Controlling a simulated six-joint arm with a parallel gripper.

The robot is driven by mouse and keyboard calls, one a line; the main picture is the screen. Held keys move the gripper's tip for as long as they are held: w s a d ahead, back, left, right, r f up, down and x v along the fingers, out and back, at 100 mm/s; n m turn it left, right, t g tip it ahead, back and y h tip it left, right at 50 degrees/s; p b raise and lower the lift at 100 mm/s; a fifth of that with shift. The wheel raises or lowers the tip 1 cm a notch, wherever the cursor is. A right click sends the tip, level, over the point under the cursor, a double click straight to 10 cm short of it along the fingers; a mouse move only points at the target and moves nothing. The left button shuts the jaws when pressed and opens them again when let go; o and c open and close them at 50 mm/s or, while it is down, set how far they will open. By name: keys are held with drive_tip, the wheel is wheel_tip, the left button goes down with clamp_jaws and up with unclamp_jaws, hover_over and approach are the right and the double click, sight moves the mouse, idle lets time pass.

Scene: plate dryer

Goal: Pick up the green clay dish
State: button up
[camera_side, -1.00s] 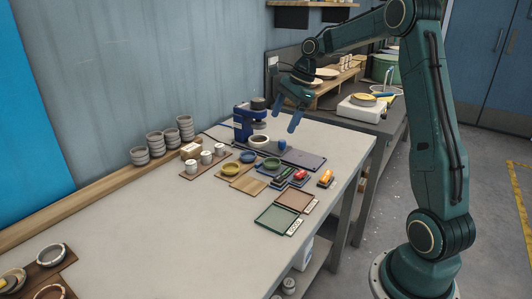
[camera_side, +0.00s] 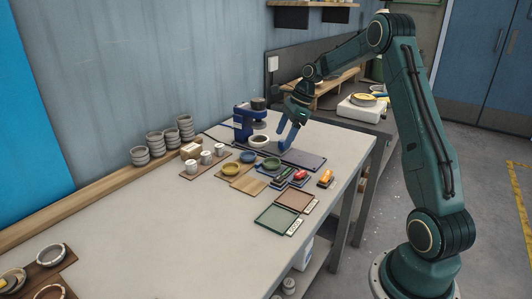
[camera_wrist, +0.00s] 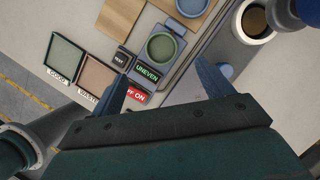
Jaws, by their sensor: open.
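The green clay dish (camera_side: 271,163) is small and round and sits upright on a dark blue pad on the bench, in the middle of the side view. In the wrist view the dish (camera_wrist: 161,47) shows whole, just beyond and between my fingertips. My gripper (camera_side: 287,145) is above the bench, slightly behind and to the right of the dish in the side view. Its two blue fingers (camera_wrist: 162,76) are spread with nothing between them. The gripper does not touch the dish.
A blue dish (camera_side: 248,157) and an olive-yellow dish (camera_side: 230,169) stand left of the green one. A white-rimmed cup (camera_side: 258,141) and a blue machine (camera_side: 243,122) stand behind. Red (camera_side: 300,175) and orange (camera_side: 325,178) items lie at the right.

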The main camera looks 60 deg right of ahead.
sight(274, 158)
drive_tip(key=shift+x, duration=2.3)
drive_tip(key=shift+f, duration=0.1)
drive_tip(key=shift+x, duration=2.45)
drive_tip(key=shift+d, duration=0.1)
drive_tip(key=shift+c, duration=0.5)
drive_tip(key=c, duration=1)
drive_tip(key=shift+c, duration=0.2)
wheel_tip(274, 158, up, 10)
